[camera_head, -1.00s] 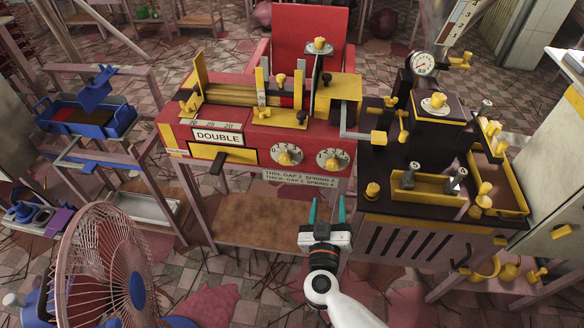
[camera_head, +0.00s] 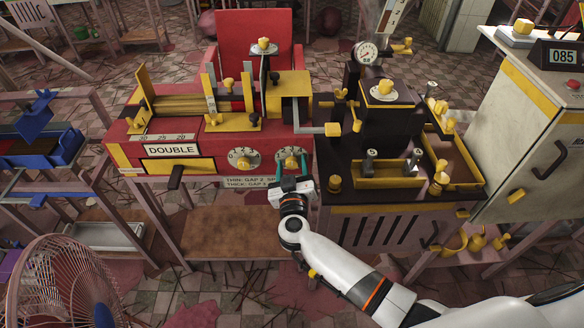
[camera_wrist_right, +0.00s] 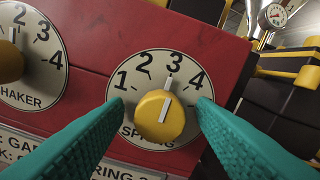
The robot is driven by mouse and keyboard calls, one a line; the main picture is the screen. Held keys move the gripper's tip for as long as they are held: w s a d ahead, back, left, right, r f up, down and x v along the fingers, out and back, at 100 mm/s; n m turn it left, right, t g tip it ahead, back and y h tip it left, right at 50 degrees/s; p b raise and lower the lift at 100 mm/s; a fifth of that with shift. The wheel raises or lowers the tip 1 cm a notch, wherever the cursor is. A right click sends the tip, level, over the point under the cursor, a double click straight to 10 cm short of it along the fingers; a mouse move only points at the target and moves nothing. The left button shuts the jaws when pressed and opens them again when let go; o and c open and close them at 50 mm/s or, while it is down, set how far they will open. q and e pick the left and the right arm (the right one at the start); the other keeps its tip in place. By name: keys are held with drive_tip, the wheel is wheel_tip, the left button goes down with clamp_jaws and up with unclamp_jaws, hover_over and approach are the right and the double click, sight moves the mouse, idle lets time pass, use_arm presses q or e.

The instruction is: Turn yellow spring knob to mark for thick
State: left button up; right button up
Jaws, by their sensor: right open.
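The yellow spring knob (camera_wrist_right: 158,121) sits on a white dial (camera_wrist_right: 120,125) marked 1 to 4, on the red machine's front. Its white pointer line aims up and slightly right, about at the 3. My right gripper (camera_wrist_right: 161,104) is open, with its teal fingers on either side of the knob. Contact with the knob cannot be made out. In the head view my right gripper (camera_head: 292,163) is at the right-hand dial and partly covers it. The label plate (camera_head: 245,182) below reads THIN and THICK settings; its right end is hidden by my gripper. My left gripper is out of view.
A second yellow knob (camera_wrist_right: 10,62), on the dial labelled SHAKER, sits left of the spring dial. A black lever (camera_head: 175,176) sticks out below the DOUBLE sign (camera_head: 172,150). The dark machine (camera_head: 390,190) stands close on the right.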

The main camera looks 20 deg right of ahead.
drive_tip(key=c, duration=1)
drive_tip(key=shift+o, duration=0.2)
drive_tip(key=shift+r+m+p, duration=0.1)
drive_tip(key=shift+m+p, duration=1.1)
drive_tip(key=shift+p, duration=0.15)
drive_tip(key=shift+m+p, duration=0.6)
drive_tip(key=shift+m, duration=0.5)
drive_tip(key=shift+m+p, duration=0.3)
drive_tip(key=shift+m, duration=0.8)
drive_tip(key=shift+s+f, duration=0.1)
drive_tip(key=shift+f, duration=0.1)
drive_tip(key=o, duration=1)
drive_tip(key=shift+c, duration=0.2)
